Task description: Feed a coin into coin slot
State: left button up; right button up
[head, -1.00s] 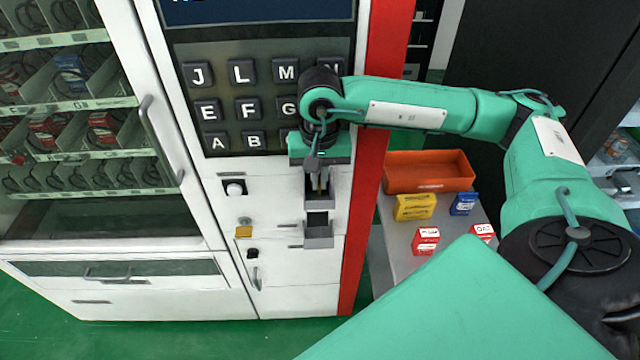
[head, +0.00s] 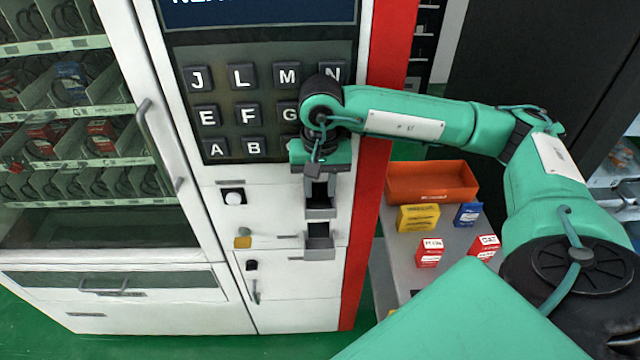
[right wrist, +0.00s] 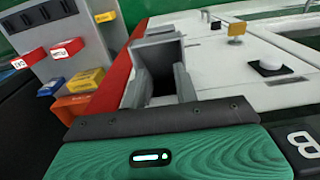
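My right gripper (head: 320,196) is at the white front panel of the vending machine (head: 285,300), below the letter keys. Its grey fingers look spread, with a dark empty gap between them; the gap also shows in the right wrist view (right wrist: 160,82). I see no coin between them. A small grey box-like fitting (head: 320,245) is just below the fingers. I cannot make out the coin slot; it may be hidden by the gripper. A small yellow piece (head: 243,242) and a white round button (head: 233,198) are to the left. My left gripper is not in view.
The letter keypad (head: 246,113) is above left of the gripper. A grey side table (head: 412,277) at right bears an orange bin (head: 432,182) and several small boxes, including a yellow one (head: 418,217). A red strip (head: 362,235) edges the machine.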

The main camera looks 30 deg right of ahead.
jog(key=shift+r, duration=0.4)
notch_tip(320, 180, up, 13)
jog(key=b, duration=0.3)
dwell(1.0)
